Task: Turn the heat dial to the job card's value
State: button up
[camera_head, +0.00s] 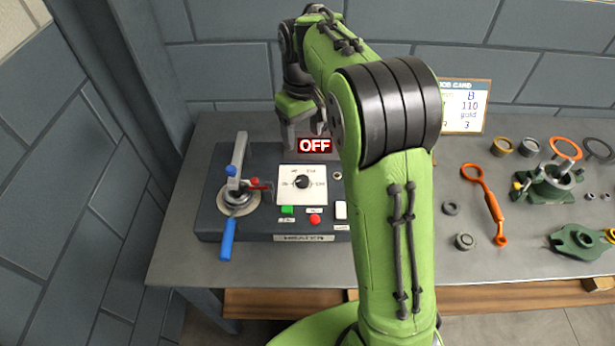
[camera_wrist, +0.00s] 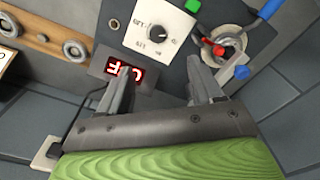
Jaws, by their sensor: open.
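The heat dial is a black knob (camera_head: 302,182) on a white square plate (camera_head: 287,197) with printed marks, on top of the dark heater unit (camera_head: 215,190). The knob also shows in the wrist view (camera_wrist: 155,34). A display (camera_head: 314,146) behind the plate reads "OFF" in red. The job card (camera_head: 465,105) stands at the back, partly hidden by my arm; it shows "B", "110", "gold" and "3". My gripper (camera_wrist: 165,85) is open and empty, its fingers apart near the display, short of the dial. In the head view its fingers are partly hidden.
A clamp with a blue handle (camera_head: 228,238) and a red-tipped part stands left of the dial. A green button (camera_head: 287,211), a red button (camera_head: 314,219) and a white switch (camera_head: 341,210) sit in front. An orange wrench-like tool (camera_head: 485,205), rings and green casings lie right.

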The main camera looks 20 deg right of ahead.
aim_at(302, 179)
jog(key=f+b, duration=0.1)
jog(key=f, duration=0.5)
jog(key=w+f+b, duration=0.1)
jog(key=f, duration=0.4)
jog(key=f+b, duration=0.1)
jog(key=f, duration=0.5)
jog(key=shift+w+d+f, duration=0.15)
jog(key=shift+w+f, duration=0.15)
jog(key=shift+f, duration=0.05)
jog(key=c, duration=1.1)
